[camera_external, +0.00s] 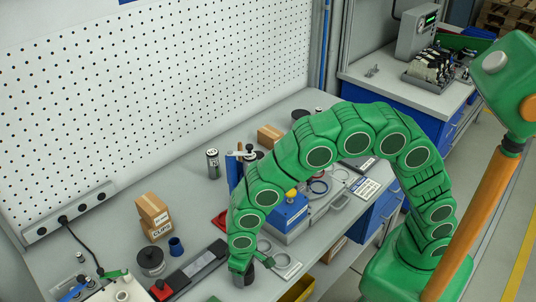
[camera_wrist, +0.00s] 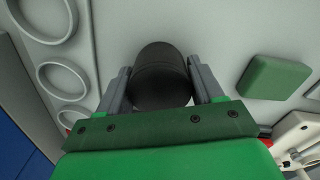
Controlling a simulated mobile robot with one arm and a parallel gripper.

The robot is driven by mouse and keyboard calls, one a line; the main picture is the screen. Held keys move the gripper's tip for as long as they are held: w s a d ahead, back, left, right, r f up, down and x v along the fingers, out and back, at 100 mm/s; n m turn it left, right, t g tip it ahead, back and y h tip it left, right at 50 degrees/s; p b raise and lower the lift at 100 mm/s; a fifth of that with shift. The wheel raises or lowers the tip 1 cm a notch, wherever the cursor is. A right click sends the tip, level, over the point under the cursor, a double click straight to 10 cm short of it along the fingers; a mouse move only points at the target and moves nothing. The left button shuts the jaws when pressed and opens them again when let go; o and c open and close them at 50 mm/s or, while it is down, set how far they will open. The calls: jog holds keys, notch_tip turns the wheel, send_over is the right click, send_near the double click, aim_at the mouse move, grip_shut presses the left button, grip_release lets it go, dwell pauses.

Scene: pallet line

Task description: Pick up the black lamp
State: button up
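In the wrist view, a black, round-ended cylinder (camera_wrist: 160,75), which looks like the black lamp, stands between the two grey fingers of my gripper (camera_wrist: 160,72). A finger lies close along each side of it. I cannot tell whether both fingers press on it or a thin gap is left. In the external view, my gripper (camera_external: 243,279) points down at the front part of the grey bench, low in the picture. My wrist and fingers hide most of the black cylinder there.
Grey rings (camera_wrist: 64,82) lie left of the fingers and a green block (camera_wrist: 272,88) lies to the right. On the bench are a blue toolbox (camera_external: 290,215), cardboard boxes (camera_external: 153,212), a black round spool (camera_external: 151,260) and a dark tray (camera_external: 196,268). A yellow bin (camera_external: 297,290) is at the front edge.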

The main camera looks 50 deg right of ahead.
jog(key=c, duration=0.7)
jog(key=shift+r, duration=0.1)
jog(key=shift+r, duration=0.55)
notch_tip(320, 180, up, 2)
jog(key=shift+d+r, duration=0.1)
jog(key=shift+r, duration=0.05)
jog(key=s+d+r, duration=0.4)
jog(key=d, duration=0.1)
jog(key=s+d+r, duration=0.5)
jog(key=shift+s+d+r, duration=0.1)
jog(key=shift+s+r, duration=0.1)
